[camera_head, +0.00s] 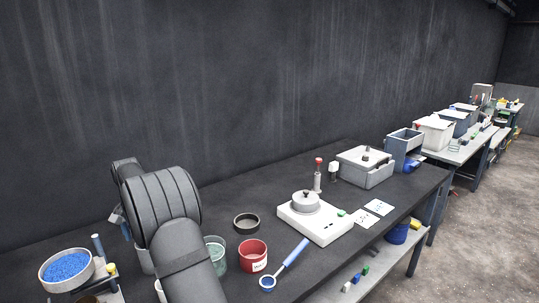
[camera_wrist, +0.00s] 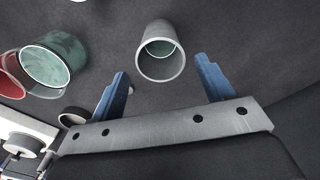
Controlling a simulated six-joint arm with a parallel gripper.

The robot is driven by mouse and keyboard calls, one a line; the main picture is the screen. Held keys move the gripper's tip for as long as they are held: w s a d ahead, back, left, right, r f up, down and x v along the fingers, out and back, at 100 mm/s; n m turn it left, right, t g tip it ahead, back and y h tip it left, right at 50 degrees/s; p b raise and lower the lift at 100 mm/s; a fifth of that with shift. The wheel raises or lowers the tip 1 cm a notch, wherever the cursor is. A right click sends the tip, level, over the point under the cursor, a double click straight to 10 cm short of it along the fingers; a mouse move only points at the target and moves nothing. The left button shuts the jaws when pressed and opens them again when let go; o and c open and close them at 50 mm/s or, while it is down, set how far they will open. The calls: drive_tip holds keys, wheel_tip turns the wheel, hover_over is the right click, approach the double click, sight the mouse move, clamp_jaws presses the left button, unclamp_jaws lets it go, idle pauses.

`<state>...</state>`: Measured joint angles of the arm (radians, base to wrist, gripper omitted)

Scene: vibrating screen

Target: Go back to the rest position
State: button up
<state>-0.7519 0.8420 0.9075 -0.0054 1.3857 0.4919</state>
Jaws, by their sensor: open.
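My gripper (camera_wrist: 163,88) shows in the wrist view with its two blue fingers spread wide apart and nothing between them. It is above the dark table. A grey cup (camera_wrist: 161,62) stands beyond the fingertips, apart from them. In the head view my arm stands at the front left of the table and mostly hides the gripper. A green-tinted glass beaker (camera_head: 215,253) and a red cup (camera_head: 253,256) stand to the right of the arm. They also show at the left of the wrist view, the beaker (camera_wrist: 55,60) beside the red cup (camera_wrist: 10,75).
A bowl of blue granules (camera_head: 67,268) is at the front left. A dark round dish (camera_head: 246,223), a blue-handled scoop (camera_head: 285,265) and a white scale (camera_head: 314,224) are right of the arm. A grey box (camera_head: 365,168) stands farther back. A dark wall runs behind the table.

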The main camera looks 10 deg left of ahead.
wheel_tip(320, 180, down, 9)
drive_tip(key=shift+r, duration=2.75)
